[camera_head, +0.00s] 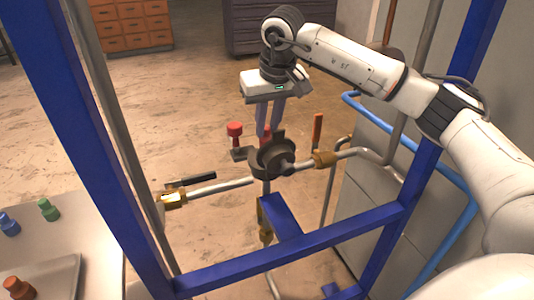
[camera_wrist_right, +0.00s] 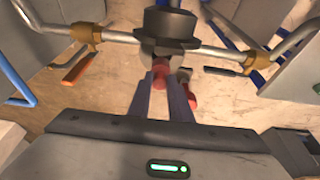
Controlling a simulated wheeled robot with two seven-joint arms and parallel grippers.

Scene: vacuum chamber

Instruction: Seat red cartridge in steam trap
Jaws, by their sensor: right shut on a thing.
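The steam trap (camera_head: 282,166) is a dark round body in the pipe line, below my right gripper in the head view. It also shows at the top of the wrist view (camera_wrist_right: 170,27). My right gripper (camera_head: 268,133) points down with its fingers shut on the red cartridge (camera_head: 265,143), at the trap's near-top opening. In the wrist view the red cartridge (camera_wrist_right: 160,70) sits between the fingertips, against the dark trap body. I cannot tell how deep it sits. My left gripper is not in view.
A second red-topped part (camera_head: 235,130) on a dark foot stands beside the trap. Pipes with brass fittings (camera_head: 325,159) run both ways. A blue frame (camera_head: 300,246) surrounds the trap. A table at left holds green (camera_head: 48,210), blue (camera_head: 8,223) and orange (camera_head: 18,288) pieces.

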